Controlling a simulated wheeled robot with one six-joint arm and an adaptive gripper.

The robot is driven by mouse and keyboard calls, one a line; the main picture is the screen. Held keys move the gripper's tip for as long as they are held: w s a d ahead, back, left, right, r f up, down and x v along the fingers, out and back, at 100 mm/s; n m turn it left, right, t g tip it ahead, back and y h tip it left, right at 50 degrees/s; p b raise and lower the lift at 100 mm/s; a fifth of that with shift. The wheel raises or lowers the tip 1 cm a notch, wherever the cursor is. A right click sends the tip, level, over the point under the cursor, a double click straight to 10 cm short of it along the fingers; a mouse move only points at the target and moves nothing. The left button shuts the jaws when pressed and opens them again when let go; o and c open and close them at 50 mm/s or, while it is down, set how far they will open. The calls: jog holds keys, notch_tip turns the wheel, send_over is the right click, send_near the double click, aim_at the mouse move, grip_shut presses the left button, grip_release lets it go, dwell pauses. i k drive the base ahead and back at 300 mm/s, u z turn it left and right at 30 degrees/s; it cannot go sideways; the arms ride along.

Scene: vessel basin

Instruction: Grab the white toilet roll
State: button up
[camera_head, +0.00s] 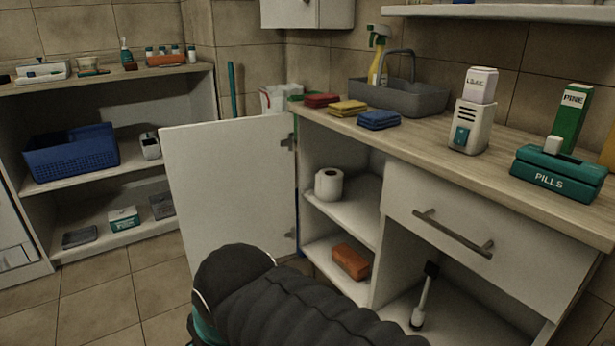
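The white toilet roll (328,185) stands upright on the upper shelf (352,212) inside the open cabinet under the counter, near the shelf's left front edge. Nothing hides it. My dark, ribbed arm fills the bottom middle of the view, in front of and below the cabinet opening. My gripper's fingers are not visible, so I cannot see how it stands to the roll.
The open white cabinet door (228,196) juts out left of the roll. An orange-brown block (350,262) lies on the shelf below. A drawer (460,220) with a handle sits to the right. Floor (95,300) is clear at left.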

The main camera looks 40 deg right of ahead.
aim_at(329, 182)
jog(key=i, duration=1.1)
jog(key=z, duration=2.15)
